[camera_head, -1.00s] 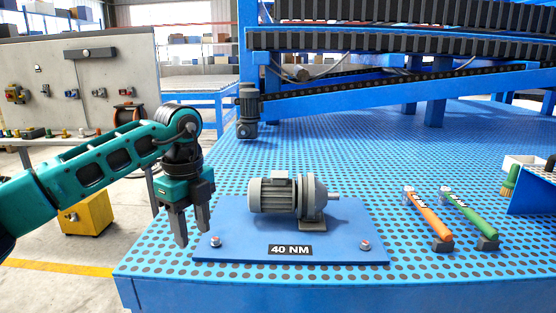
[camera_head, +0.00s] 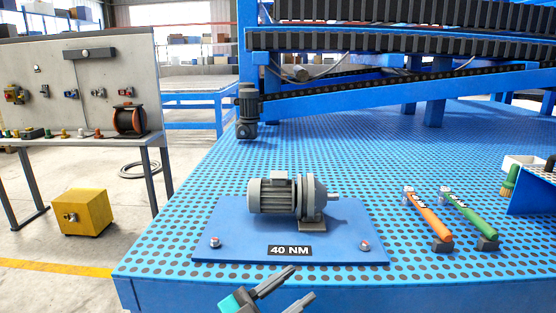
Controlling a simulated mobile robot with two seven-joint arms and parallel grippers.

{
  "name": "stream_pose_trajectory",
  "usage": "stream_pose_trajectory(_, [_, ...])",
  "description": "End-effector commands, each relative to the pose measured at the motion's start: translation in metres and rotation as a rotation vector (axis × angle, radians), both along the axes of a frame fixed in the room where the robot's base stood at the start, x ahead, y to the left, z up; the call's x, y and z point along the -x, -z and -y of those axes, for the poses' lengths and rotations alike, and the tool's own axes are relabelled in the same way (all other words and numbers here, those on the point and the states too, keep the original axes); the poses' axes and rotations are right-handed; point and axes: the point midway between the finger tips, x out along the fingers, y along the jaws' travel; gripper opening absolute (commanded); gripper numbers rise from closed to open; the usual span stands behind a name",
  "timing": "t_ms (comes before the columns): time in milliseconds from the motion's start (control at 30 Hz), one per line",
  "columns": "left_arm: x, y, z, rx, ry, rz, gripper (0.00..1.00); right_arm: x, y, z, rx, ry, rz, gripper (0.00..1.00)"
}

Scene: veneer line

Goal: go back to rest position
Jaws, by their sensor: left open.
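My left gripper (camera_head: 293,287) shows at the bottom edge of the head view, in front of the blue table's front edge. Its two grey fingers are apart, with nothing between them, and point up to the right. Only the fingers and a bit of the teal body show; the rest of the arm is out of frame. My right gripper is not in view.
A grey motor (camera_head: 287,197) stands on a blue plate marked 40 NM (camera_head: 230,237), just beyond the gripper. An orange tool (camera_head: 429,217) and a green tool (camera_head: 469,214) lie at the right of the perforated blue table (camera_head: 180,262). A yellow box (camera_head: 82,212) stands on the floor at left.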

Motion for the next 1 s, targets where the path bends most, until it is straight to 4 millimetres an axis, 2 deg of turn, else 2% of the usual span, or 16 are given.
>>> stream_pose_trajectory(33, [-0.001, 0.018, -0.017, 0.033, -0.104, -0.081, 0.45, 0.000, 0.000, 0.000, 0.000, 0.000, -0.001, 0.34])
stream_pose_trajectory(133, [-0.001, 0.056, -0.054, 0.056, -0.305, -0.239, 0.45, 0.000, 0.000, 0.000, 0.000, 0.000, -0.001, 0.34])
stream_pose_trajectory(233, [0.012, 0.105, -0.094, 0.036, -0.487, -0.419, 0.45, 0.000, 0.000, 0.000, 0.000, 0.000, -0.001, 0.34])
stream_pose_trajectory(367, [0.051, 0.171, -0.141, -0.041, -0.671, -0.669, 0.45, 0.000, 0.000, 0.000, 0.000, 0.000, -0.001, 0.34])
stream_pose_trajectory(400, [0.066, 0.189, -0.153, -0.069, -0.711, -0.742, 0.45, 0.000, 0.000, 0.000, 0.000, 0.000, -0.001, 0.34])
stream_pose_trajectory(500, [0.102, 0.224, -0.176, -0.138, -0.776, -0.891, 0.45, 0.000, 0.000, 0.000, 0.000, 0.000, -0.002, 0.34])
stream_pose_trajectory(600, [0.129, 0.244, -0.189, -0.188, -0.808, -0.991, 0.45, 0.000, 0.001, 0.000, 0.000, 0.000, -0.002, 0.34])
stream_pose_trajectory(700, [0.143, 0.254, -0.195, -0.214, -0.818, -1.042, 0.45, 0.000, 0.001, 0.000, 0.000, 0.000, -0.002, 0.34])
stream_pose_trajectory(1000, [0.147, 0.257, -0.196, -0.223, -0.822, -1.055, 0.45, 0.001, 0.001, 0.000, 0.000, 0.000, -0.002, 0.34])
